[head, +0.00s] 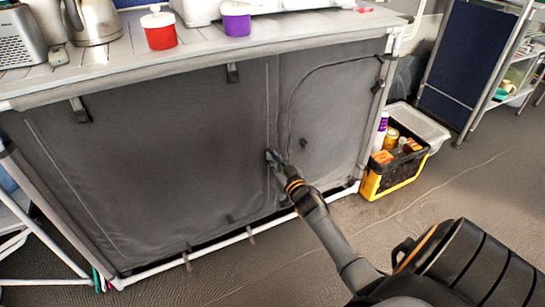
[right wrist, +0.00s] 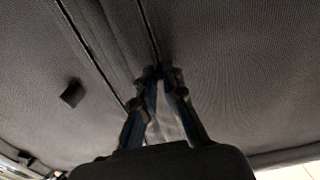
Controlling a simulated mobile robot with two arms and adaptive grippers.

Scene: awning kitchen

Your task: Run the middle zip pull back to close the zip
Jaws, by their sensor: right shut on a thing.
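The grey fabric front (head: 180,150) of the kitchen unit fills the middle of the head view. The middle zip (head: 267,105) is a thin upright line on it. My right gripper (head: 273,156) is at this line, a little below mid-height. In the right wrist view its fingertips (right wrist: 161,73) are nearly together at the lower end of the visible zip line (right wrist: 148,28). They are shut on the middle zip pull, which is small and mostly hidden between them. My left gripper is not in view.
A curved seam (head: 291,105) marks the panel at right, with a small dark tab (head: 303,142) on it. A black and yellow crate (head: 372,185) of bottles stands right of the unit. A red pot (head: 160,35), purple pot (head: 236,22) and kettle (head: 95,20) stand on the worktop (head: 110,60).

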